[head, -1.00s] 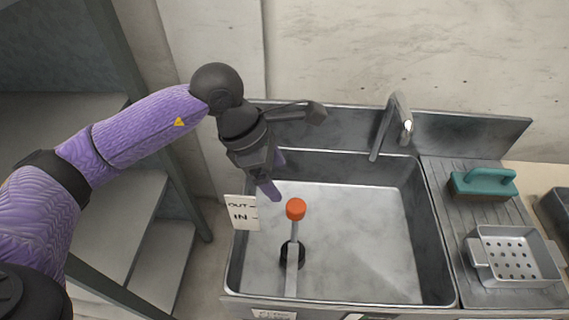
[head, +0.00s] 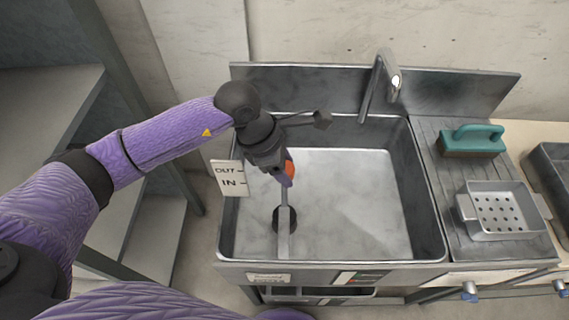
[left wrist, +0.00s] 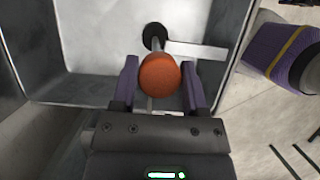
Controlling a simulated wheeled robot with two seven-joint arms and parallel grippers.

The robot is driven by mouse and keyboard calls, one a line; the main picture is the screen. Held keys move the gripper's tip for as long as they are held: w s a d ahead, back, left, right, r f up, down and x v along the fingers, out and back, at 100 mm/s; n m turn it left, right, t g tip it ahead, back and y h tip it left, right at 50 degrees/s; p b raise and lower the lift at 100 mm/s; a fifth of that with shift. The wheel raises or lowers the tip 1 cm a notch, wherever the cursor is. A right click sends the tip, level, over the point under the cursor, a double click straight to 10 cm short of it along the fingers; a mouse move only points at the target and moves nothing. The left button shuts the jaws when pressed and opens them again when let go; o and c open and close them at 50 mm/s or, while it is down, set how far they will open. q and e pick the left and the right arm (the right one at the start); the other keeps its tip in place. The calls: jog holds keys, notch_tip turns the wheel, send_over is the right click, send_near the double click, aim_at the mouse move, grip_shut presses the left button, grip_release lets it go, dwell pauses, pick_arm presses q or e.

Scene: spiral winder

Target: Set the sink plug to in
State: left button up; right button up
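The sink plug is a dark round stopper (head: 283,219) over the sink floor, joined to a grey lever with an orange knob (head: 289,168). A sign (head: 230,178) on the sink's left side reads OUT above and IN below. My left gripper (head: 284,176) is at the knob. In the left wrist view the orange knob (left wrist: 160,75) sits between my two purple fingers (left wrist: 162,88), with a small gap visible beside it. The gripper is open around the knob. The gripper partly hides the knob in the head view. My right gripper does not show.
The sink basin (head: 350,200) is otherwise empty, with a tap (head: 378,85) at its back. A teal-handled brush (head: 472,141) and a perforated metal tray (head: 497,212) rest on the drainboard at right. Stairs or shelves stand at the left.

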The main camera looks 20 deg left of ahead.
pick_arm(q)
grip_shut()
jog(key=shift+f, duration=0.1)
notch_tip(320, 180, down, 5)
jog(key=b, duration=0.4)
jog(key=shift+s, duration=0.1)
jog(key=o, duration=0.5)
grip_release()
jog(key=shift+o, duration=0.2)
jog(key=w+p+v, duration=0.1)
jog(key=p+v, duration=0.1)
jog(key=v, duration=0.8)
jog(key=shift+s, duration=0.4)
